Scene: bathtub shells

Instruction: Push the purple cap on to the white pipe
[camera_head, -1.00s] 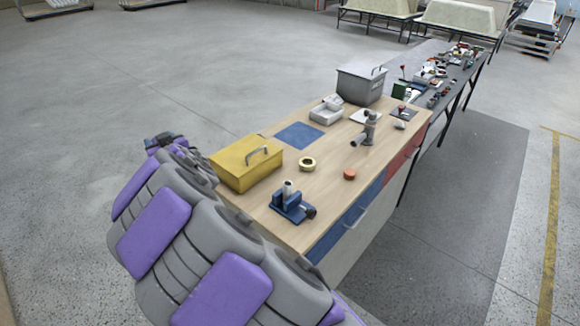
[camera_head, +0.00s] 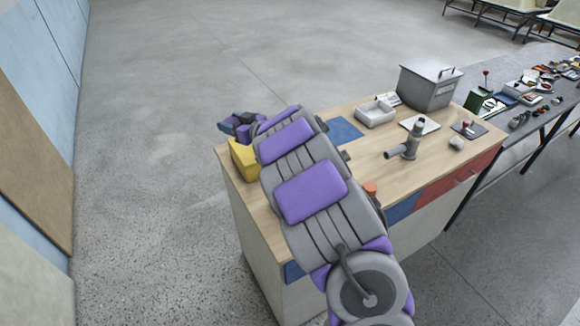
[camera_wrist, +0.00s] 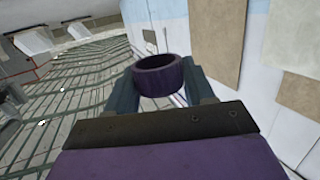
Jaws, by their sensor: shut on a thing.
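The purple cap (camera_wrist: 158,78) is a short dark purple ring, its open end facing up in the wrist view. My gripper (camera_wrist: 160,88) is shut on it, one finger at each side. In the head view my gripper (camera_head: 240,126) is at the far left end of my arm, beyond the yellow box and above the table's left edge. The cap cannot be made out clearly there. The white pipe is not visible now; my arm covers the near left part of the table, where a blue vise with a short pale upright tube stood in the earlier frame.
The yellow box (camera_head: 243,160) is partly hidden behind my arm. An orange disc (camera_head: 370,188), a grey pipe fitting (camera_head: 409,145), a white tray (camera_head: 374,114) and a grey bin (camera_head: 428,87) stand on the wooden table (camera_head: 445,137). Open floor lies behind.

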